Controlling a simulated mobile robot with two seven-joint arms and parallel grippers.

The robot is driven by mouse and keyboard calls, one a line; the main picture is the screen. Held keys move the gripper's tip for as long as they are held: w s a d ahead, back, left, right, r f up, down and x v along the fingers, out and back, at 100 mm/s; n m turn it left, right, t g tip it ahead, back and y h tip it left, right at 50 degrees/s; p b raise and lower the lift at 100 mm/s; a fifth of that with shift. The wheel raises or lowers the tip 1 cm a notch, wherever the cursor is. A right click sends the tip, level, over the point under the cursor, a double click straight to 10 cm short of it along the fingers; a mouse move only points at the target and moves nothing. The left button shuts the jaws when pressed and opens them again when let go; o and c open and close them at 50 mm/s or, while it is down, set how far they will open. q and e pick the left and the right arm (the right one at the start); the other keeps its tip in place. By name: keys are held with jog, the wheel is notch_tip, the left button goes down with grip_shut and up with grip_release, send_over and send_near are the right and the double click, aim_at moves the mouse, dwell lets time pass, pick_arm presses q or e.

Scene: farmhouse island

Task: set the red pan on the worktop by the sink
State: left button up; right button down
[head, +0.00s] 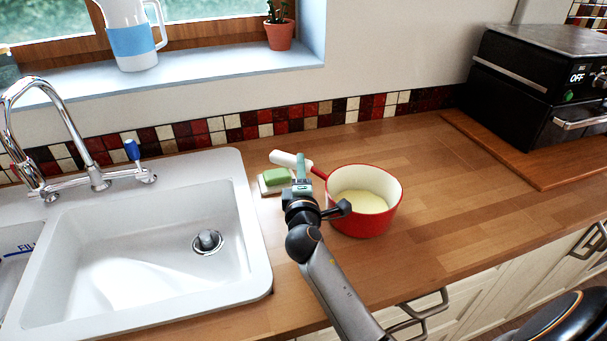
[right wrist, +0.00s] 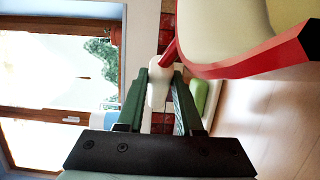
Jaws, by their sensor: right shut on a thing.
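The red pan (head: 362,222) has a cream inside and a white handle (head: 291,161) pointing to the back left. It is right of the white sink (head: 255,235), over the wooden worktop (head: 450,205), and looks upright. I cannot tell whether its base touches the wood. My right gripper (head: 302,168) is shut on the handle. In the right wrist view the green fingers (right wrist: 161,98) are on either side of the white handle (right wrist: 159,83), and the red pan wall (right wrist: 250,65) shows at upper right.
A green sponge (head: 276,177) lies on a pale dish behind the gripper, close to the handle. The tap (head: 97,178) stands behind the sink. A black oven (head: 545,85) sits on a board (head: 500,150) at the back right. The worktop right of the pan is clear.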

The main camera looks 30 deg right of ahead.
jog(key=shift+w+f, duration=0.1)
jog(key=shift+f, duration=0.15)
jog(key=shift+a+r, duration=0.1)
jog(key=c, duration=1)
grip_release()
jog(key=shift+f, duration=0.3)
jog(key=o, duration=0.4)
jog(key=shift+o, duration=0.2)
jog(key=shift+r, duration=0.2)
